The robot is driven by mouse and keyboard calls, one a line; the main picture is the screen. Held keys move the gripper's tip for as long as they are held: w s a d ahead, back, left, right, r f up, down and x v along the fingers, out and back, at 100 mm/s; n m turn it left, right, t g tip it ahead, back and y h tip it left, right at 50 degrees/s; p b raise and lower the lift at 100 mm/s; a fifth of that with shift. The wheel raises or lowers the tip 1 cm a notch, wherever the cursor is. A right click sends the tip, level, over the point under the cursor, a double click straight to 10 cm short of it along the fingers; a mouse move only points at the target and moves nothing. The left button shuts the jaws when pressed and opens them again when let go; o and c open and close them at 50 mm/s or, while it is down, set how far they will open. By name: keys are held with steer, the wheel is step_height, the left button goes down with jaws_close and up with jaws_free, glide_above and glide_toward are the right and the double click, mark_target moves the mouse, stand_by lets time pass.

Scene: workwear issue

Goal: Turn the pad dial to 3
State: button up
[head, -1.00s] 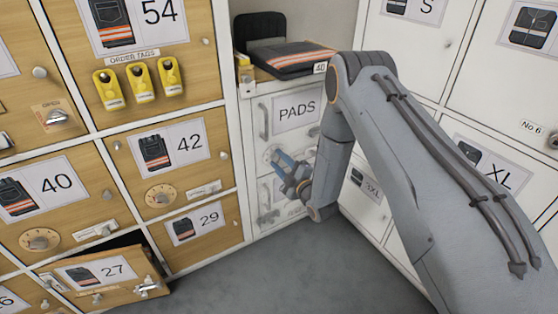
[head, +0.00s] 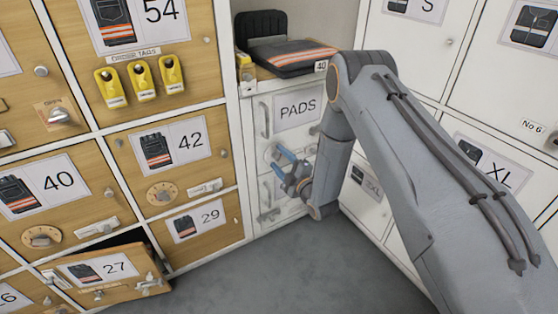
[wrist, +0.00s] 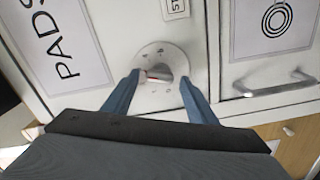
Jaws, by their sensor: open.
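The pad dial (wrist: 158,62) is a round pale plate with a grey knob (wrist: 172,68) on the white PADS door. The wrist view shows a red mark at the knob's left side; the plate's small markings are too blurred to read. In the head view the dial (head: 269,153) is partly hidden by my gripper. My gripper (wrist: 160,78) is open, with its blue fingers on either side of the knob. I cannot tell whether they touch it. In the head view the gripper (head: 286,156) is in front of the PADS door (head: 258,113).
A second white door with a bar handle (wrist: 278,90) lies below the PADS door. A folded dark pad with orange stripes (head: 290,58) rests on the shelf above. At lower left, the drawer marked 27 (head: 130,272) stands open. The grey floor (head: 300,275) is clear.

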steer(key=p+v, duration=0.1)
steer(key=v, duration=0.6)
steer(key=shift+s+d, duration=0.25)
steer(key=shift+s, duration=0.1)
steer(key=w+r+m+g+h, duration=0.3)
steer(key=r, duration=0.5)
steer(key=s+d+r+m+g+h, duration=0.3)
steer(key=s+r+m+h, duration=0.15)
steer(key=r, duration=0.35)
steer(key=s+d+r+m+g+h+p, duration=0.1)
steer(key=s+d+r+m+g, duration=0.3)
steer(key=s, duration=0.8)
steer(key=s+d+r+m+g, duration=0.1)
steer(key=s+r+m+g, duration=0.3)
steer(key=s, duration=0.9)
steer(key=s+d+r+m+g+h+p, duration=0.15)
steer(key=s+r, duration=0.45)
steer(key=s, duration=0.6)
steer(key=d+r+m+p, duration=0.4)
steer(key=d+r+p, duration=0.6)
steer(key=p, duration=0.9)
steer(key=shift+r, duration=0.35)
